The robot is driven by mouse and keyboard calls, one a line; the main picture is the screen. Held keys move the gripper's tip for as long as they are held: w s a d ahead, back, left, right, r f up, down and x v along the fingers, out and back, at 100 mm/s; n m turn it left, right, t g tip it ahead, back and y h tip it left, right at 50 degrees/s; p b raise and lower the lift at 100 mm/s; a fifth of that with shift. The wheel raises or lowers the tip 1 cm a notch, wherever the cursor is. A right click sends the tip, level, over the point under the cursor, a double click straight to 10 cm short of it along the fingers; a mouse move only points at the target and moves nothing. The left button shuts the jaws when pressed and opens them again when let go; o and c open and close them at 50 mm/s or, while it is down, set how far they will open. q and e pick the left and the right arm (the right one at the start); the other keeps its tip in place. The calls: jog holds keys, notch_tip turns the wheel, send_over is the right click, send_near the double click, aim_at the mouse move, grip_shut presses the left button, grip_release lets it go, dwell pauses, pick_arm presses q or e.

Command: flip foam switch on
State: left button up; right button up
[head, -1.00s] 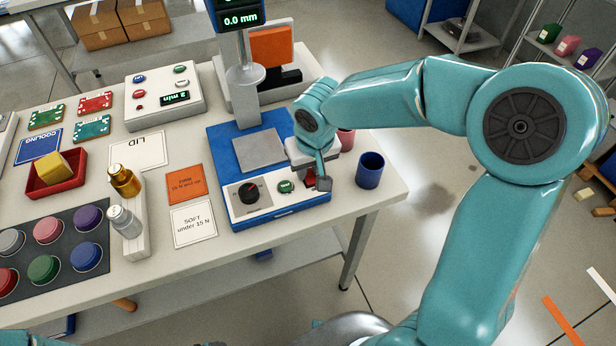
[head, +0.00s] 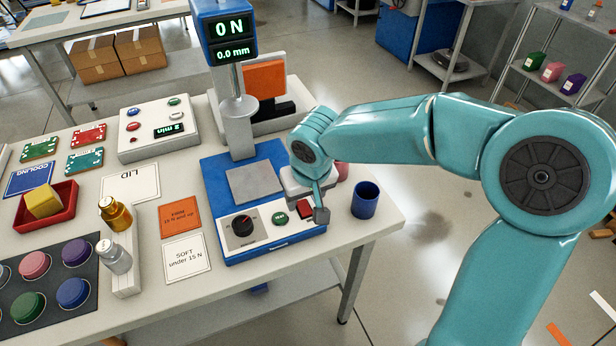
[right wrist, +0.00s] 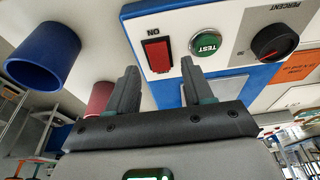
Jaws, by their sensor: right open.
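The foam tester (head: 213,190) is a blue and white machine on the table with a grey plate and a column. On its front panel, a red rocker switch (head: 305,207) sits right of the green TEST button (head: 280,218) and the black dial (head: 242,225). My right gripper (head: 320,208) is over the panel's right end, beside the switch. In the right wrist view, the switch (right wrist: 157,55), marked ON, lies just beyond the fingertips of my open, empty right gripper (right wrist: 160,78). I cannot tell whether they touch it. My left gripper is out of view.
A blue cup (head: 365,200) stands right of the tester, and a pink cup (right wrist: 98,98) is partly hidden behind my gripper. The display (head: 226,38) reads 0 N and 0.0 mm. Orange and white cards (head: 181,217) lie to the left.

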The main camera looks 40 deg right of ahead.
jog(key=d+p+v, duration=0.1)
jog(key=v, duration=1.4)
jog(key=shift+a, duration=0.45)
